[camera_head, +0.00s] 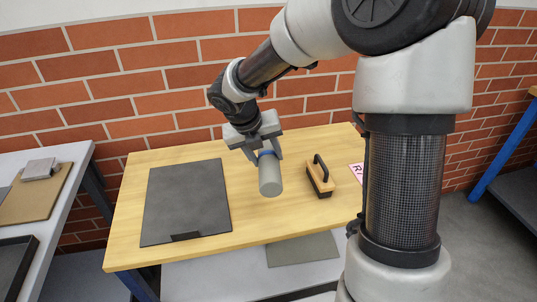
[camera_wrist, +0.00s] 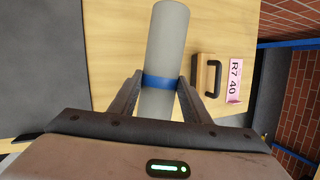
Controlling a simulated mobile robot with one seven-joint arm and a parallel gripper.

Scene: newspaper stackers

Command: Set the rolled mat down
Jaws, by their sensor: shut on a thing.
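The rolled mat (camera_head: 270,177) is a pale grey cylinder with a blue band around its middle. My gripper (camera_head: 266,153) is shut on it at the band and holds it over the wooden table (camera_head: 290,222). In the wrist view the mat (camera_wrist: 166,45) lies between the two fingers of my gripper (camera_wrist: 160,84), with one end pointing away from the palm. Whether the mat touches the table cannot be told. Its near end is partly hidden by my gripper in the wrist view.
A dark flat panel (camera_head: 187,200) lies on the table's left part. A wooden block with a black handle (camera_head: 319,178) stands to the right, beside a pink label reading R7 40 (camera_wrist: 237,80). A grey sheet (camera_head: 302,249) lies below the table's front edge. A brick wall stands behind.

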